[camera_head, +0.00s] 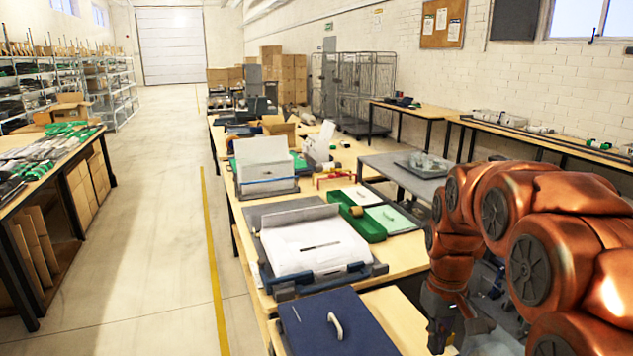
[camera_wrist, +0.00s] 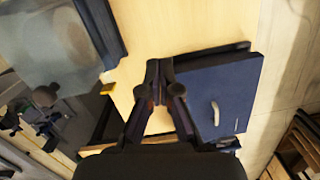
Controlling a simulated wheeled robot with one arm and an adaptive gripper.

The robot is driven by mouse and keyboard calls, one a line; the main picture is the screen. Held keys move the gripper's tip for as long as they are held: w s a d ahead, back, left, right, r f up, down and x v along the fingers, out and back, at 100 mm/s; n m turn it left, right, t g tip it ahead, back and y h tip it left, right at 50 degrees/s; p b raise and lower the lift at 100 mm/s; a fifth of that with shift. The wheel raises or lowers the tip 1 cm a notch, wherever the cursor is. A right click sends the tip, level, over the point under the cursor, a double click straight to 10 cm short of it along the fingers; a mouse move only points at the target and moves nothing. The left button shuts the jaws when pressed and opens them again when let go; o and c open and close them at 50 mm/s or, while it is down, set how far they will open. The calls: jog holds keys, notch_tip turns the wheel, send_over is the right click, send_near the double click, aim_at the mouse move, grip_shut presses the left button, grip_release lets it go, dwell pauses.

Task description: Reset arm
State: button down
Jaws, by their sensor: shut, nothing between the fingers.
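My copper-coloured arm comes in from the right in the head camera view and bends down beside the near end of the long workbench. My gripper (camera_wrist: 160,68) is shut and empty in the wrist view, its fingertips together over the bare light wood top. In the head camera view the fingertips are hard to make out, low beside the bench. A dark blue flat case (camera_head: 303,322) with a white handle lies at the bench's near end. It also shows in the wrist view (camera_wrist: 235,85), just right of my fingers. I cannot tell whether they touch it.
Farther along the workbench (camera_head: 408,252) are a blue-edged tray with white sheets (camera_head: 310,240), a green bin (camera_head: 362,222) and an upright white-paper holder (camera_head: 265,168). A side table (camera_head: 400,172) stands behind my arm. The aisle (camera_head: 150,230) on the left is clear.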

jog(key=s+a+m, duration=0.1)
jog(key=s+a, duration=0.1)
jog(key=s, duration=1.2)
jog(key=s+a+m, duration=0.1)
jog(key=s+a, duration=0.1)
jog(key=s, duration=1.3)
jog(key=shift+a+f+p, duration=0.2)
jog(key=shift+f+p, duration=0.1)
jog(key=shift+f, duration=0.05)
jog(key=shift+s, duration=0.1)
